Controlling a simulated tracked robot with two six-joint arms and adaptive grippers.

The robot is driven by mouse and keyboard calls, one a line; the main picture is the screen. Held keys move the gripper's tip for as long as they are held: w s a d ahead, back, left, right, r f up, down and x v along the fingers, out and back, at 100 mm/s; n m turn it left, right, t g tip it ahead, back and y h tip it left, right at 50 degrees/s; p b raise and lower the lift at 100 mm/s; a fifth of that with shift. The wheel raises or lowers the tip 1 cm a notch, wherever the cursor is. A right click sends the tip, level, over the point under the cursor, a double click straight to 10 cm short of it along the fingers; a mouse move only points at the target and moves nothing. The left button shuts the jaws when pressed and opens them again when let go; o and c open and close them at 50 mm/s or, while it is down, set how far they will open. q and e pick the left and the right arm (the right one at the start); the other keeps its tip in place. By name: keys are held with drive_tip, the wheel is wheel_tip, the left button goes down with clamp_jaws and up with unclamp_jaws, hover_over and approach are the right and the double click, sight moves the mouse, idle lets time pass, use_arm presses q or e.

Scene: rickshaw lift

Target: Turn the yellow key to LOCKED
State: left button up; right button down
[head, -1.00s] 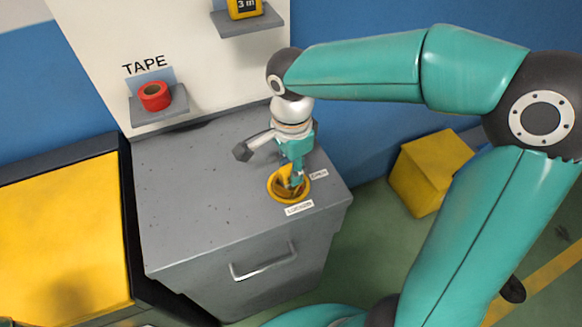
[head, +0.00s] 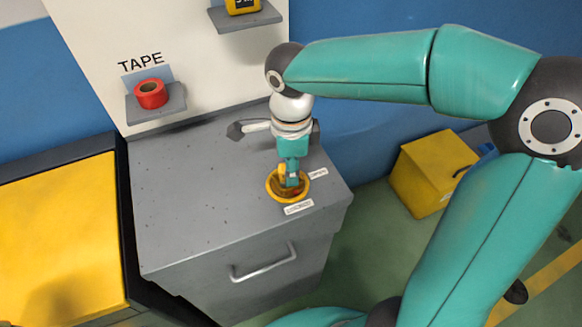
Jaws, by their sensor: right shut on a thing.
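The yellow key (head: 281,172) stands in a round yellow-rimmed lock (head: 273,190) on the grey cabinet top. My right gripper (head: 291,183) points down into the lock and is shut on the key, hiding most of it. A small white label (head: 299,208) lies in front of the lock and another label (head: 318,173) lies to its right; their words are too blurred to read now, though the front one read LOCKED earlier. The key's exact angle is hard to tell. My left gripper is not in view.
The grey cabinet (head: 190,190) has a drawer handle (head: 262,262) on its front. A red tape roll (head: 151,93) sits on a small shelf behind. A yellow box (head: 430,172) stands on the floor at the right. The cabinet top left of the lock is clear.

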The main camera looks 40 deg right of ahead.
idle(0.4)
drive_tip(key=shift+m, duration=0.7)
drive_tip(key=c, duration=0.8)
unclamp_jaws()
wheel_tip(320, 180, up, 12)
drive_tip(key=shift+f, duration=0.1)
